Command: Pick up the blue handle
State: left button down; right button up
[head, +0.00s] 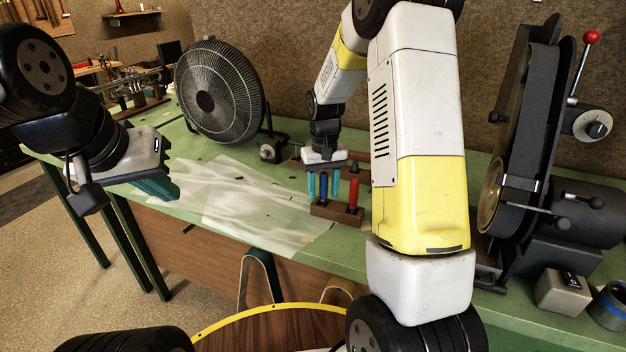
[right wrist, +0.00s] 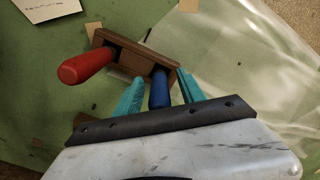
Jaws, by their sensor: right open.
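The blue handle (head: 322,189) stands upright in a small wooden rack (head: 335,213) on the green bench; it also shows in the right wrist view (right wrist: 159,91). A red handle (head: 353,193) stands in the same rack, to the right of the blue one. My right gripper (head: 323,187) is open, pointing down, with one teal finger on each side of the blue handle. In the right wrist view a gap shows between the handle and the right finger; contact with the left finger is unclear. My left gripper (head: 156,188) hangs at the left, its finger spacing unclear.
A black fan (head: 220,92) stands behind at the left, and a belt sander (head: 520,150) at the right. A translucent sheet (head: 240,200) lies left of the rack. A round wooden stool top (head: 285,330) is in front of the bench.

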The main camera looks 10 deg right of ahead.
grip_shut()
dwell(0.4)
